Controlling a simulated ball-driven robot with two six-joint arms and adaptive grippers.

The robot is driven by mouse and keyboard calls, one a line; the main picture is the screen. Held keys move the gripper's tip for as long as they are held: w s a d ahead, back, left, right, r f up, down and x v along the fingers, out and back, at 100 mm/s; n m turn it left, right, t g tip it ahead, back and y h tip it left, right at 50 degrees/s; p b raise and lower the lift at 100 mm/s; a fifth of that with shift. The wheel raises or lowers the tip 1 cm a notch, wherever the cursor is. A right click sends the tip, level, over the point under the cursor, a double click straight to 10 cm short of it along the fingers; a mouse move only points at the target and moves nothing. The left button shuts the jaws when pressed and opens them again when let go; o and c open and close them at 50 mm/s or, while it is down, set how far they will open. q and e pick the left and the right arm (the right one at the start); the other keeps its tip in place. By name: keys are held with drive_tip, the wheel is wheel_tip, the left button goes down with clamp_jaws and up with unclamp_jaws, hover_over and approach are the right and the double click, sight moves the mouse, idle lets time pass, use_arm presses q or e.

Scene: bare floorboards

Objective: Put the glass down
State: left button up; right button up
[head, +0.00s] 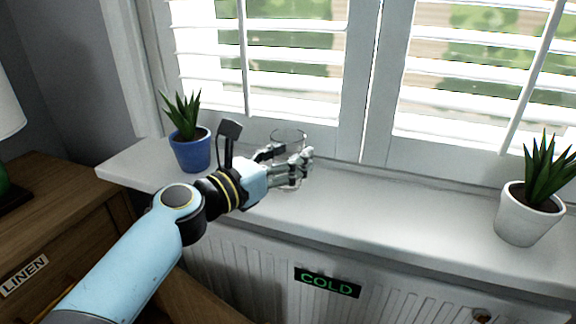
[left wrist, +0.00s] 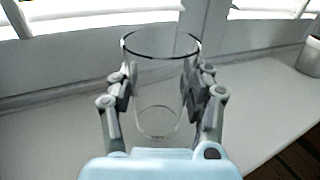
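A clear drinking glass (left wrist: 160,95) stands upright between the two fingers of my left gripper (left wrist: 160,88) in the left wrist view. The fingers press on its sides from left and right. In the head view the glass rim (head: 288,134) shows just above my left gripper (head: 290,170), which is over the white windowsill (head: 390,205). The glass looks empty. The fingers hide part of it, and I cannot tell whether its base touches the sill. My right gripper is out of view.
A blue pot (head: 191,152) with a spiky plant stands on the sill left of my gripper. A white pot (head: 525,220) with a similar plant stands at the right. The sill between is clear. A radiator with a "COLD" sign (head: 327,282) is below. A wooden cabinet (head: 60,225) is at left.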

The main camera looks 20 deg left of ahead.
use_arm(q)
drive_tip(key=c, duration=0.9)
wheel_tip(320, 180, up, 10)
drive_tip(key=p, duration=0.5)
drive_tip(key=shift+p, duration=0.35)
